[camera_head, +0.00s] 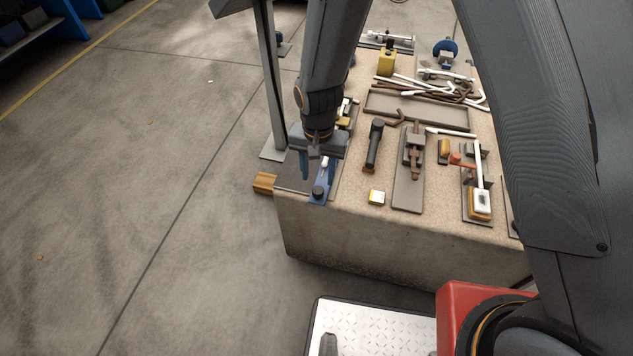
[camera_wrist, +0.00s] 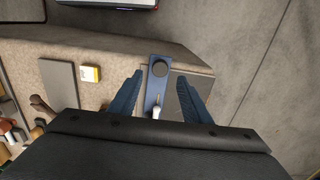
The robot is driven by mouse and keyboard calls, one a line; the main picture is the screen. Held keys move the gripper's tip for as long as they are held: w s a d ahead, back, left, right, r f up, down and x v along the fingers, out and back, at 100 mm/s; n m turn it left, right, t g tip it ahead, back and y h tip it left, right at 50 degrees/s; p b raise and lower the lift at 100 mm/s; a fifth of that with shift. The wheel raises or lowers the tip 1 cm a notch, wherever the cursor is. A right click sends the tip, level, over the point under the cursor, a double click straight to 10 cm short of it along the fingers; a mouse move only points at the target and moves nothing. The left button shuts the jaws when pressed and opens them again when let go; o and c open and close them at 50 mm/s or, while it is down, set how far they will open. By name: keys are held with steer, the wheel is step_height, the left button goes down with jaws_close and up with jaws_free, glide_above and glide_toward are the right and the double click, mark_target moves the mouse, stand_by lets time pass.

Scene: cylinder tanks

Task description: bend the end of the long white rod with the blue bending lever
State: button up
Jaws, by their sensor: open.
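The blue bending lever (camera_head: 319,194) lies on a dark plate at the near left corner of the stone table, with a black knob at its near end. It also shows in the wrist view (camera_wrist: 154,92), pointing away from my gripper. A short white end of a rod (camera_wrist: 156,112) shows at the lever's inner end; it also shows in the head view (camera_head: 325,162). The rest of that rod is hidden by my gripper and arm. My gripper (camera_head: 317,176) is over the lever, its blue fingers apart on either side of it (camera_wrist: 160,80). I cannot tell whether they touch it.
A yellow and white block (camera_head: 377,197) and a black-handled tool (camera_head: 374,145) lie right of the lever. Plates with clamps stand further right. A tray (camera_head: 408,109) and several white and brown rods (camera_head: 430,88) are behind. A metal post (camera_head: 270,80) stands left.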

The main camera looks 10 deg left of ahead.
mark_target(318, 190)
steer(key=shift+f+p, duration=0.8)
steer(key=shift+f, duration=3.1)
jaws_close()
